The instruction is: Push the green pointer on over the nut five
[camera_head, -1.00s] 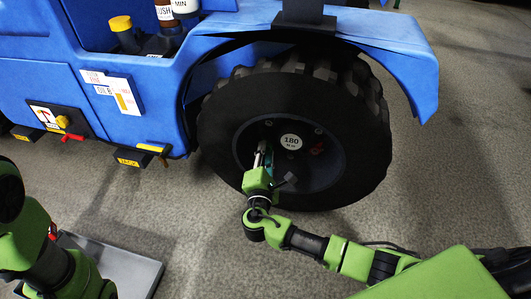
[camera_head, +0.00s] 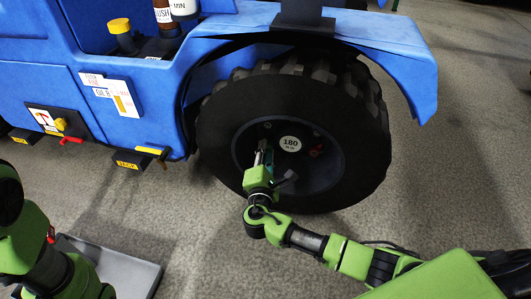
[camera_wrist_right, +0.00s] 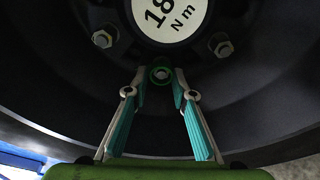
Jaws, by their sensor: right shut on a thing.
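The green pointer (camera_wrist_right: 160,74) shows in the right wrist view as a small green ring, with a metal nut visible in its middle. How deep it sits over that nut cannot be told from this angle. My right gripper (camera_wrist_right: 160,77) has its fingertips on both sides of the ring and is shut on it, close to the wheel face. In the head view my right gripper (camera_head: 264,152) reaches into the lower left of the wheel hub and hides the pointer. My left arm shows at the lower left of the head view, but its gripper does not.
The big black wheel (camera_head: 290,95) sits under the blue fender (camera_head: 385,45). Its hub label (camera_wrist_right: 168,14) reads 180 Nm. Bare nuts show left (camera_wrist_right: 103,39) and right (camera_wrist_right: 222,46) of the label. A red mark (camera_head: 316,152) is on the hub's right. A grey plate (camera_head: 125,270) lies at lower left.

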